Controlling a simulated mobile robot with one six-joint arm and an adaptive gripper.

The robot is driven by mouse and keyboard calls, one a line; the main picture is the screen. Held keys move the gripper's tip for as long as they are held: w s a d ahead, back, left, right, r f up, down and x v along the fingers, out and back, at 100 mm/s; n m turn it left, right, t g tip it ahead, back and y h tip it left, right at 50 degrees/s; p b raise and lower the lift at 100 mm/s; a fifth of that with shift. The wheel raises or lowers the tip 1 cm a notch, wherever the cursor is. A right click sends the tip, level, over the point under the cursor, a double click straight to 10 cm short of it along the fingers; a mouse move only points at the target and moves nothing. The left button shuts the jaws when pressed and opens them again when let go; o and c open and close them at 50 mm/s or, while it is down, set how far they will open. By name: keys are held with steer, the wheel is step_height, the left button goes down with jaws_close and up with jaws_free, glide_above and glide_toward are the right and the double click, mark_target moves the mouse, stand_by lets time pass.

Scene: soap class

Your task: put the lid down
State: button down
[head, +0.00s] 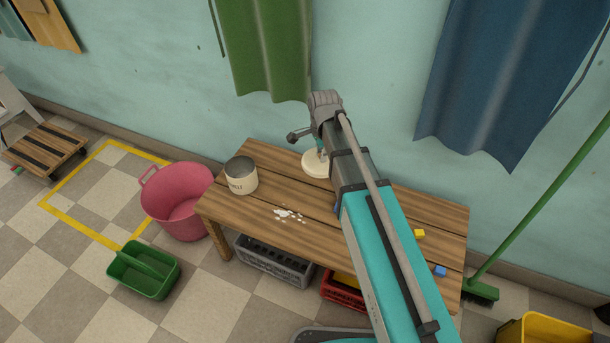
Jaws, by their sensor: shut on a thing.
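The lid (315,164) is a round cream disc near the back edge of the wooden table, under the end of my arm. My gripper (318,148) is above it and shut on it, partly hidden by my own wrist. I cannot tell whether the lid touches the table top or hangs just above it. An open cream tin (242,182) with dark lettering stands upright at the table's left end, apart from the lid.
White flakes (288,214) lie on the wooden table (262,224) between tin and front edge. A yellow block (419,234) and a blue block (439,270) lie at the right. Crates (272,262) sit below. A pink tub (178,202) and green caddy (143,270) stand left.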

steer(key=shift+f, duration=0.15)
steer(key=shift+a+f+b, duration=0.1)
steer(key=shift+f+b, duration=0.15)
steer(key=shift+b, duration=0.15)
steer(key=s+a+f+b, duration=0.1)
steer(key=a+f+b, duration=0.5)
steer(key=f+b, duration=0.3)
steer(key=shift+s, duration=0.25)
steer(key=w+f+b, duration=0.3)
steer(key=w, duration=0.1)
steer(key=w+f+b, duration=0.3)
steer(key=w, duration=0.1)
steer(key=w+f+b, duration=0.3)
steer(key=w, duration=0.2)
steer(key=shift+w, duration=0.1)
